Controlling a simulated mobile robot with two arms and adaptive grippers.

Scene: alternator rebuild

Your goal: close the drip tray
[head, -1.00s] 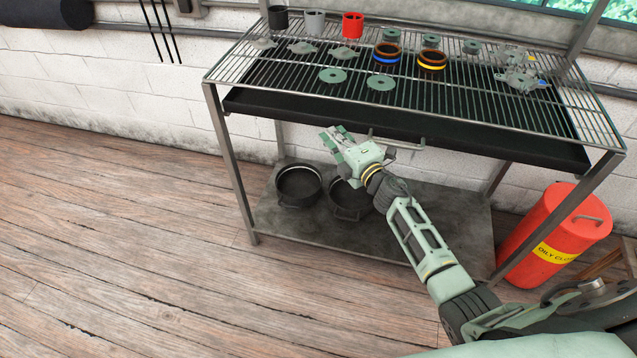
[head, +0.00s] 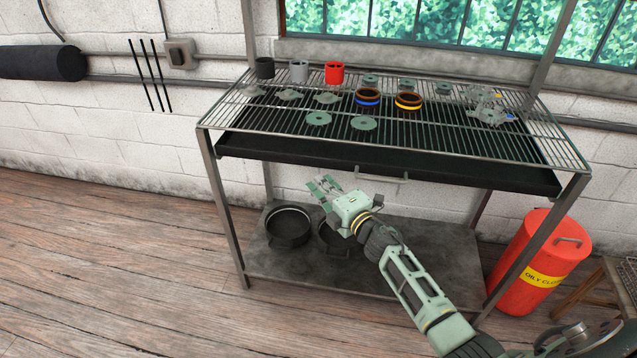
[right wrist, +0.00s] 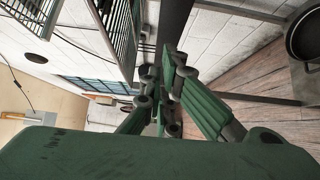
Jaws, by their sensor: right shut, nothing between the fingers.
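The drip tray (head: 290,156) is a wide, shallow black tray under the wire rack in the head view. Its front wall runs just below the rack's front edge; I cannot tell how far it is pulled out. My right gripper (head: 324,187) is pale green, shut and empty. It appears below and left of the handle, apart from it. Its fingers also show in the right wrist view (right wrist: 168,88), near a dark bar that may be the tray. My left gripper is out of view.
The wire rack (head: 450,139) carries cups, discs, two coil rings and metal housings. Black pans (head: 288,226) stand on the lower shelf (head: 400,268). A red oily-cloth can (head: 532,262) stands right of the rack. The floor at left is clear.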

